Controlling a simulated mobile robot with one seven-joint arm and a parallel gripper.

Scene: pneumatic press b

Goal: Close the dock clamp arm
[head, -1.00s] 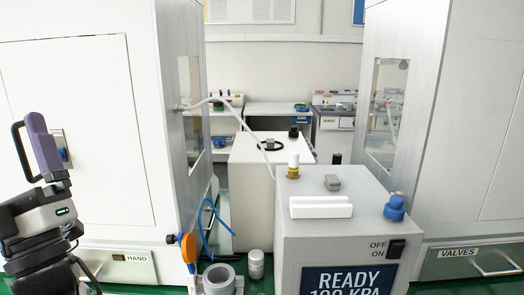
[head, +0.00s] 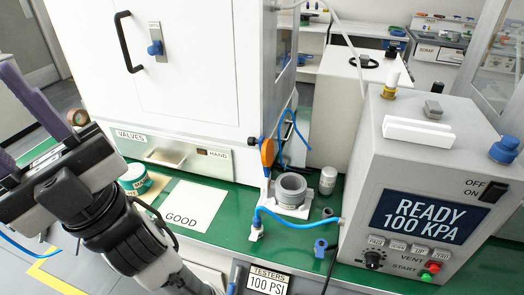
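The dock (head: 291,190) is a grey round cup on a white base, on the green bench beside the press cabinet. An orange clamp arm (head: 267,152) with a dark pivot end stands roughly upright at the dock's back left, not lying across the cup. A blue hose runs from the dock's front to the grey control box. My gripper (head: 10,112) is at the far left in the head view, well away from the clamp arm. Its purple fingers are spread apart, with no object visible between them; their tips run towards the picture's edge.
The control box (head: 402,170) reads READY 100 KPA and stands right of the dock. The white cabinet (head: 190,60) rises behind. A white GOOD sheet (head: 195,205) and a small green-banded container (head: 134,178) lie left of the dock. A grey cylinder (head: 328,180) stands near it.

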